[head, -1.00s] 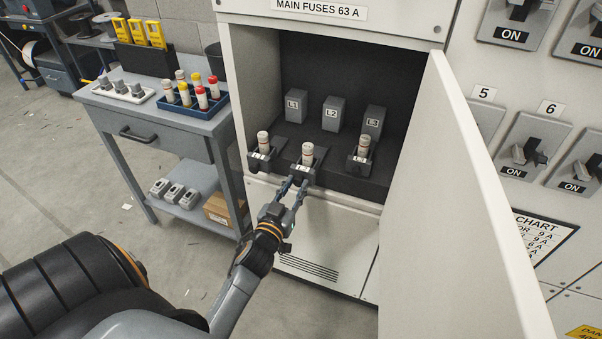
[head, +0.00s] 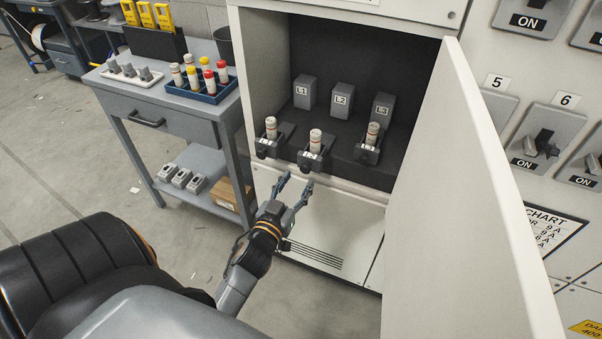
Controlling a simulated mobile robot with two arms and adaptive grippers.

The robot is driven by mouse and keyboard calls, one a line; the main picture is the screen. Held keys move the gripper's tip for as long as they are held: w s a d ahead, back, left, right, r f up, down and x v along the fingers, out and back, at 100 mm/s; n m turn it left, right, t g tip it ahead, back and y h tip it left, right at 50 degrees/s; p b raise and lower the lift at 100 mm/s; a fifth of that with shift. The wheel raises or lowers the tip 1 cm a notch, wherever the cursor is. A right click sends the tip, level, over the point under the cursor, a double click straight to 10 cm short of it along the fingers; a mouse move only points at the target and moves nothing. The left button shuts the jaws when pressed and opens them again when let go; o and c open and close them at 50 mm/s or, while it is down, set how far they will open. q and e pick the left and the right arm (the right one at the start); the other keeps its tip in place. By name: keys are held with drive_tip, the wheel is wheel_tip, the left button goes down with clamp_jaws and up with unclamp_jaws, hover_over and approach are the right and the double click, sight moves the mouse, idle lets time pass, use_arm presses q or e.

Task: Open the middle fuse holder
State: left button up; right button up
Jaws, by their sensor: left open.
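The middle fuse holder (head: 312,159) is a dark block with a small front knob. It sits on the ledge of the open cabinet, in front of the grey L2 block (head: 342,101). A pale fuse (head: 316,140) stands upright in it. I cannot tell how far the holder is pulled out. My left gripper (head: 296,180) is open and empty, its fingers pointing up towards the middle holder, just below and in front of it, apart from it. My right gripper is not in view.
The left holder (head: 270,148) and right holder (head: 368,153) also carry upright fuses. The open cabinet door (head: 460,210) stands close on the right. A grey workbench (head: 170,103) with a blue fuse tray (head: 207,94) is at left. Floor is clear between.

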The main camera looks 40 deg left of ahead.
use_arm(q)
drive_tip(key=v, duration=0.8)
drive_tip(key=shift+s, duration=0.25)
drive_tip(key=s+d+f+m+g+h, duration=0.1)
drive_tip(key=s+d+f+g, duration=0.25)
drive_tip(key=f, duration=0.85)
drive_tip(key=s+d+f+m+g+h, duration=0.1)
drive_tip(key=s+d+f+g+h, duration=0.2)
drive_tip(key=f, duration=0.9)
drive_tip(key=s+d+f+g, duration=0.3)
drive_tip(key=d+f, duration=0.1)
drive_tip(key=f, duration=0.8)
drive_tip(key=s+f+m+g, duration=0.1)
drive_tip(key=s+f+g, duration=0.1)
drive_tip(key=s+f, duration=0.2)
drive_tip(key=s+a+f+m+g, duration=0.1)
drive_tip(key=s+f, duration=0.3)
drive_tip(key=s, duration=0.6)
drive_tip(key=s+f+m+g, duration=0.1)
drive_tip(key=s+f+g, duration=0.3)
drive_tip(key=s, duration=0.3)
drive_tip(key=shift+s+a+f, duration=0.35)
drive_tip(key=shift+s+f, duration=0.05)
drive_tip(key=shift+f, duration=0.1)
